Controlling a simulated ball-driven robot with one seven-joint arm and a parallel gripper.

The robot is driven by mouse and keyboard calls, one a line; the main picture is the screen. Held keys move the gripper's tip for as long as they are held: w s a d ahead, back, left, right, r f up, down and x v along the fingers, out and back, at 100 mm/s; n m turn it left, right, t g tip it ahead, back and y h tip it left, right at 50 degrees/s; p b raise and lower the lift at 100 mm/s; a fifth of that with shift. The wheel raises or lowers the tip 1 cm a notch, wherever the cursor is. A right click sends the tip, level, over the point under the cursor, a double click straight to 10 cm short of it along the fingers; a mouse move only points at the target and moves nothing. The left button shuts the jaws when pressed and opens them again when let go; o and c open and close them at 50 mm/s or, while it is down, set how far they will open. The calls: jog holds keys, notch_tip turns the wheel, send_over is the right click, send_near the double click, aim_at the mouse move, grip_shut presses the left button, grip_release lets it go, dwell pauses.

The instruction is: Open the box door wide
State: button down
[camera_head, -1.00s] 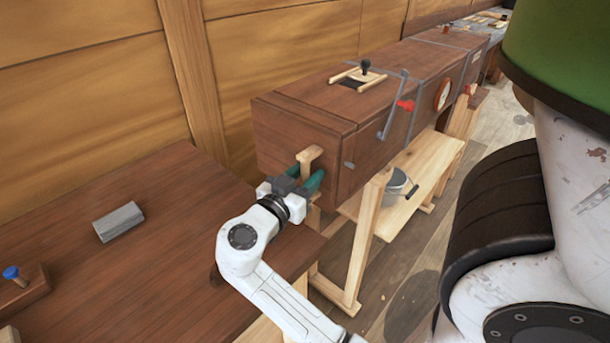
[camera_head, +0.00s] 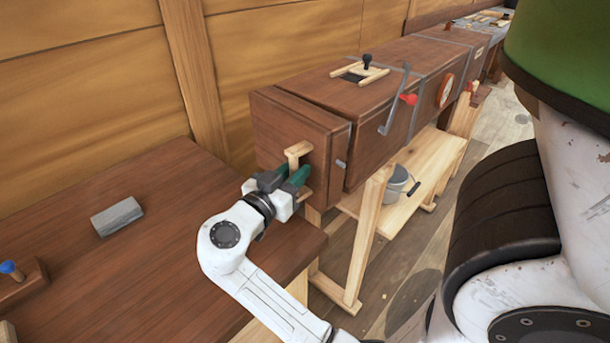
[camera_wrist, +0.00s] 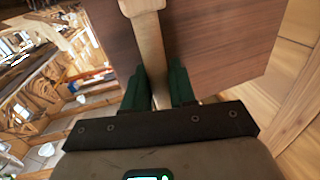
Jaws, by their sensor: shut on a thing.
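The long brown wooden box (camera_head: 375,98) stands on wooden trestles. Its door (camera_head: 290,125) is the end panel facing my arm. The door stands a little open, with a dark gap between it and the box body. A pale wooden handle (camera_head: 297,151) sticks out of the door. My gripper (camera_head: 294,178) is shut on the handle, its green fingers on either side of it. In the wrist view the handle (camera_wrist: 150,45) runs between the green fingers (camera_wrist: 160,88), with the brown door panel (camera_wrist: 225,50) behind. The box's inside is hidden.
A brown workbench (camera_head: 150,235) lies in front of the door, with a grey block (camera_head: 117,216) and a blue-knobbed piece (camera_head: 14,272) on it. A grey bucket (camera_head: 396,183) sits on the low shelf.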

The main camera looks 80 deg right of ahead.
jog(key=w, duration=0.1)
jog(key=w+a+b, duration=0.1)
jog(key=w+b, duration=0.1)
jog(key=w, duration=0.1)
jog(key=shift+w+a, duration=0.1)
jog(key=shift+a, duration=0.2)
jog(key=c, duration=1.1)
grip_release()
jog(key=b+v, duration=0.1)
jog(key=v, duration=0.9)
jog(key=shift+w+a+b, duration=0.15)
jog(key=shift+a+b, duration=0.25)
